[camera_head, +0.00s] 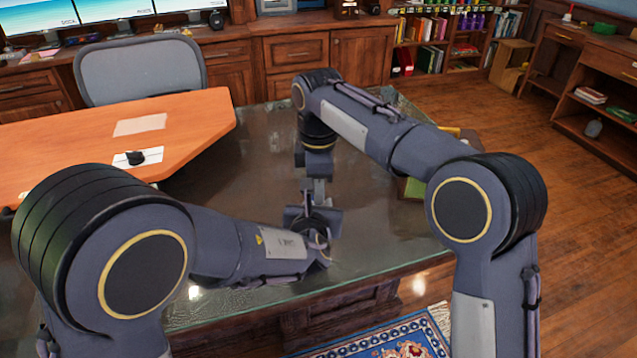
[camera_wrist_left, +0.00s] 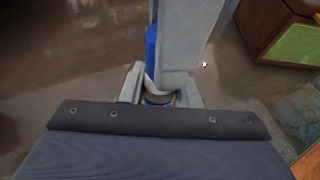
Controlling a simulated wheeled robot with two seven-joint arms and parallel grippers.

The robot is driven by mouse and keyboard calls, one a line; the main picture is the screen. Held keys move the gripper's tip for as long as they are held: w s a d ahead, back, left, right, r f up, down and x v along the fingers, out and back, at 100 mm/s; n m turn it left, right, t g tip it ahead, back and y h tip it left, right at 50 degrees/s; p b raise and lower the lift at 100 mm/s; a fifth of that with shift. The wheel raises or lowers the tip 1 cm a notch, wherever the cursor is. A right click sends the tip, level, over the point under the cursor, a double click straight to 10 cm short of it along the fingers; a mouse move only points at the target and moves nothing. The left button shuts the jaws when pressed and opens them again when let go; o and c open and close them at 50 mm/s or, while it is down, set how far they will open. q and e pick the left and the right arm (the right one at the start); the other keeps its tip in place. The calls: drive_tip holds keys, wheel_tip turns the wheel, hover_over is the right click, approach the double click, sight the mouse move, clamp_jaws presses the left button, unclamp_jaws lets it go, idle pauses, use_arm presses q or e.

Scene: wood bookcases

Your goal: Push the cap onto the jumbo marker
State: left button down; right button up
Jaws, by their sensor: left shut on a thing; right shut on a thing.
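My left gripper (camera_head: 312,214) is low over the glass-topped desk, and my right gripper (camera_head: 319,186) comes down from above to meet it. In the left wrist view the left fingers (camera_wrist_left: 162,92) are shut around a small round piece with a blue and tan edge, probably the jumbo marker (camera_wrist_left: 158,99). Directly above it is a blue piece with a pale lower end, probably the cap (camera_wrist_left: 152,48), partly covered by a grey finger of my right gripper (camera_wrist_left: 185,40). The two pieces are very close; I cannot tell whether they touch. In the head view the grippers hide both.
The glass desk top (camera_head: 240,165) around the grippers is mostly clear. An orange wood panel (camera_head: 60,135) with a paper (camera_head: 140,125) and a dark mouse (camera_head: 136,158) is at the left. A grey chair (camera_head: 140,70) stands behind. A green-sided box (camera_wrist_left: 292,40) is right of the grippers.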

drive_tip(key=shift+f, duration=0.65)
idle(0.3)
drive_tip(key=o, duration=1)
drive_tip(key=shift+o, duration=0.2)
wheel_tip(320, 180, up, 12)
use_arm(q)
drive_tip(key=c, duration=1)
unclamp_jaws()
drive_tip(key=shift+c, duration=0.2)
